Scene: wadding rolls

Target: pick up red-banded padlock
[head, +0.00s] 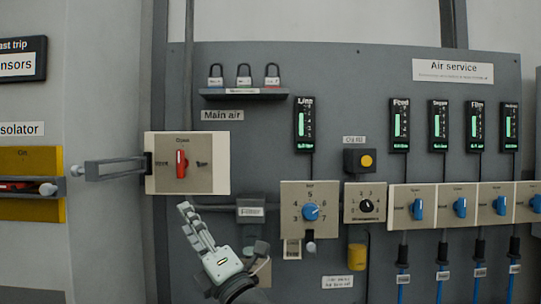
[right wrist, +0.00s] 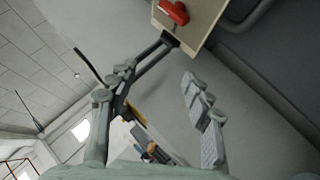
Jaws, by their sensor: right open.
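Three padlocks stand on a small dark shelf (head: 243,95) at the upper left of the panel in the head view. The right one, with a reddish band, is the red-banded padlock (head: 272,76). The left padlock (head: 215,76) has a bluish band and the middle padlock (head: 244,76) looks pale. My right gripper (head: 187,218) is open and empty, well below and left of the shelf. Its spread fingers (right wrist: 155,80) also show in the right wrist view, with no padlock there. My left gripper is out of view.
A blue-knob dial (head: 311,212) and other switches line the panel to the right. Above the shelf the panel is bare.

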